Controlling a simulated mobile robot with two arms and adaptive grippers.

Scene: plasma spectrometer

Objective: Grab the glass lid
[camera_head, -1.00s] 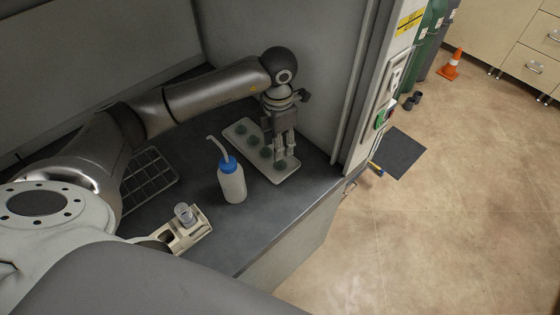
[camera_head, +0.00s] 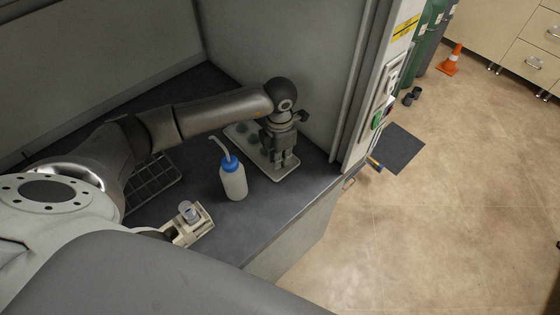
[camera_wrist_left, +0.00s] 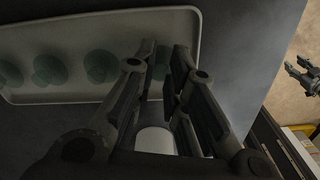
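Several greenish glass lids stand in a row on a pale tray (camera_head: 292,172). In the left wrist view, one glass lid (camera_wrist_left: 101,67) is left of my left gripper (camera_wrist_left: 165,48), with others further left. Another glass lid (camera_wrist_left: 160,62) at the tray's right end shows between the fingers, partly hidden by them. My left gripper (camera_head: 284,163) points down low over that end of the tray. Its fingers are apart with a narrow gap; contact with the lid cannot be made out. What appears to be my right gripper (camera_wrist_left: 303,75) shows small at the right edge of the wrist view.
A white wash bottle with a blue cap (camera_head: 233,180) stands close left of the tray. A beige holder with a small glass vessel (camera_head: 188,211) is nearer the front. A dark rack (camera_head: 152,182) is at left. The cabinet wall (camera_head: 320,90) rises close behind the gripper.

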